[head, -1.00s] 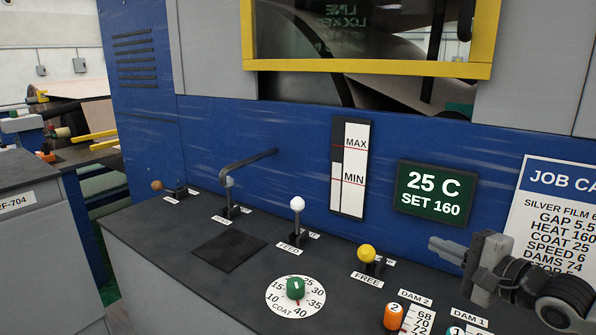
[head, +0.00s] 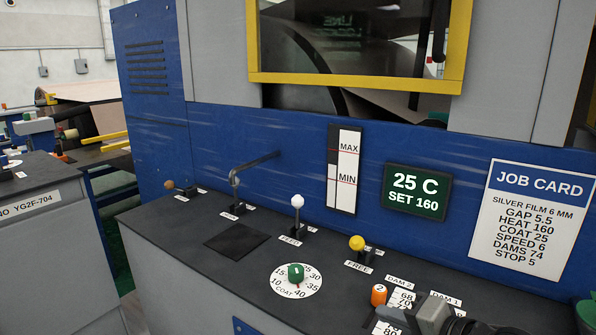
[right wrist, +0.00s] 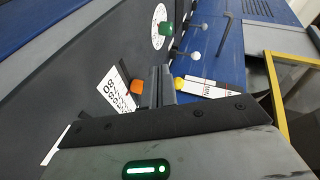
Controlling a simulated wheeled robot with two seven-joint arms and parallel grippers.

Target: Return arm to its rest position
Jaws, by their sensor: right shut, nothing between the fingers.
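My right gripper (head: 392,317) is low at the bottom edge of the head view, over the front of the dark console top (head: 188,262). Its arm is mostly cut off by the frame. In the right wrist view its two fingers (right wrist: 159,80) are together with nothing between them. The orange knob (head: 378,294) is just beyond the fingertips in the head view, and it also shows beside the fingers in the wrist view (right wrist: 136,87). My left gripper is in no view.
The console carries a yellow-knobbed lever (head: 357,243), a white-knobbed lever (head: 297,202), a bent black handle (head: 250,167) and a green COAT dial (head: 296,271). Behind stand a blue panel with a green display (head: 417,192), a level gauge (head: 345,170) and a job card (head: 530,222).

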